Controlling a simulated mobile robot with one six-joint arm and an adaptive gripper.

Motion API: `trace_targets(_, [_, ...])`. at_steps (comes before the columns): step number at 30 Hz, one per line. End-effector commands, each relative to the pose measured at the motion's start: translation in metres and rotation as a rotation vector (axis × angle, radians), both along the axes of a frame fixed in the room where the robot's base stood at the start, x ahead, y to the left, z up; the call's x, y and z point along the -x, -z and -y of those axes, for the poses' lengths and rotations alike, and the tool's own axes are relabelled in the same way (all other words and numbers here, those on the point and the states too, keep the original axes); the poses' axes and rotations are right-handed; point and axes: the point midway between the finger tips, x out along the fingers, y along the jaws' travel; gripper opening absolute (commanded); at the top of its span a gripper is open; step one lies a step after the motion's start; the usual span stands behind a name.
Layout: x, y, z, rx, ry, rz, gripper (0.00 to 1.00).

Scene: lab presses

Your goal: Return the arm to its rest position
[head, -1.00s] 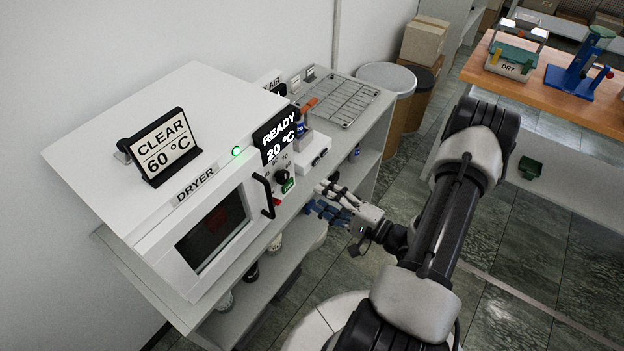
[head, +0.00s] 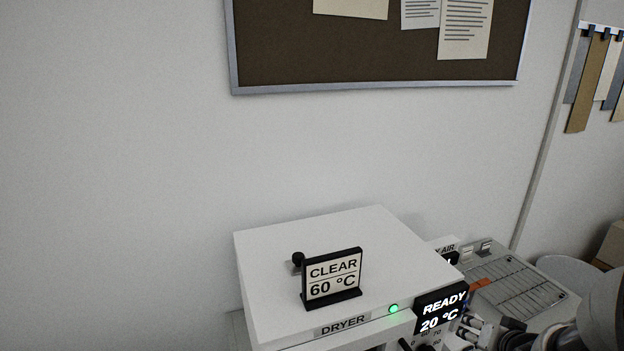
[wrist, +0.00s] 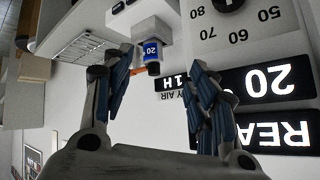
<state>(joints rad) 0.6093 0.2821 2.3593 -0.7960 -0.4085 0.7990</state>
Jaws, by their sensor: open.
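My gripper (wrist: 155,90) is open in the wrist view, with its blue-padded fingers spread apart and nothing held between them. The view is upside down. The dryer's dial and its black display (wrist: 265,84) are close beside the right-hand finger. In the head view part of my arm (head: 603,310) shows at the lower right edge. Most of the arm is below the frame there, and the fingers cannot be made out clearly.
The white dryer (head: 330,235) carries a "CLEAR 60 °C" sign (head: 333,277); its display (head: 440,310) reads READY 20 °C. A wire rack (head: 515,290) lies to its right. A blue-labelled container (wrist: 152,52) stands beyond the fingers. A pinboard (head: 375,50) hangs on the wall.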

Motion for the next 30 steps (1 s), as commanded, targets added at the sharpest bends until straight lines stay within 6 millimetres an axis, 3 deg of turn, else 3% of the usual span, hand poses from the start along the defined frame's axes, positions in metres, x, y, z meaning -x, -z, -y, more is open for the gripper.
trace_targets(1, [0.002,-0.02,-0.008,0.055,-0.006,-0.017,0.53])
trace_targets(5, [0.023,-0.058,-0.032,0.166,-0.013,-0.096,0.53])
trace_targets(12, [0.099,-0.106,-0.107,0.233,-0.106,-0.258,0.53])
trace_targets(18, [0.177,-0.116,-0.179,0.19,-0.294,-0.372,0.53])
trace_targets(21, [0.207,-0.116,-0.203,0.165,-0.385,-0.409,0.53])
trace_targets(25, [0.23,-0.115,-0.221,0.146,-0.457,-0.435,0.53])
trace_targets(30, [0.236,-0.114,-0.224,0.141,-0.475,-0.445,0.53])
